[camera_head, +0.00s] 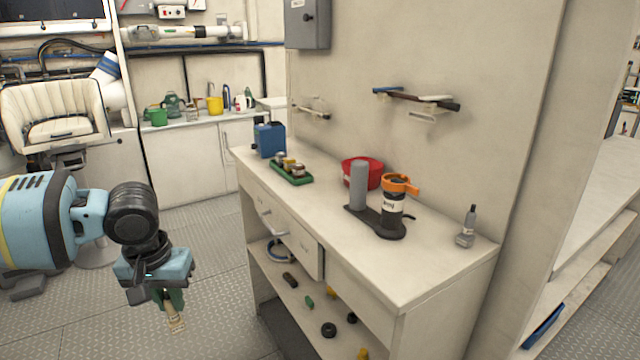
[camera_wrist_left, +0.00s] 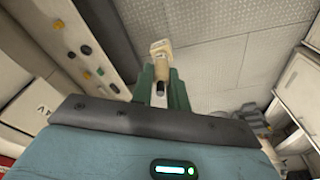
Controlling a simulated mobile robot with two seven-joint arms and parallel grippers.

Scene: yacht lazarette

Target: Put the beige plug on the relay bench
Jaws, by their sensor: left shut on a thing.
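My left gripper (camera_head: 172,302) hangs over the floor to the left of the white bench (camera_head: 390,287), its green fingers pointing down. It is shut on the beige plug (camera_head: 175,322), which sticks out below the fingertips. In the left wrist view the beige plug (camera_wrist_left: 161,47) shows between the green fingers of the left gripper (camera_wrist_left: 162,78). The plug is clear of the bench and of the floor. I cannot tell from a label whether this bench is the relay bench. My right gripper is in neither view.
On the bench stand a blue can (camera_head: 269,140), a green tray (camera_head: 291,177) with small jars, a red bowl (camera_head: 362,172), a dark stand with a grey cylinder (camera_head: 358,187) and a grey bottle (camera_head: 467,228). The bench's front top is clear. Its lower shelf (camera_head: 299,292) holds small parts.

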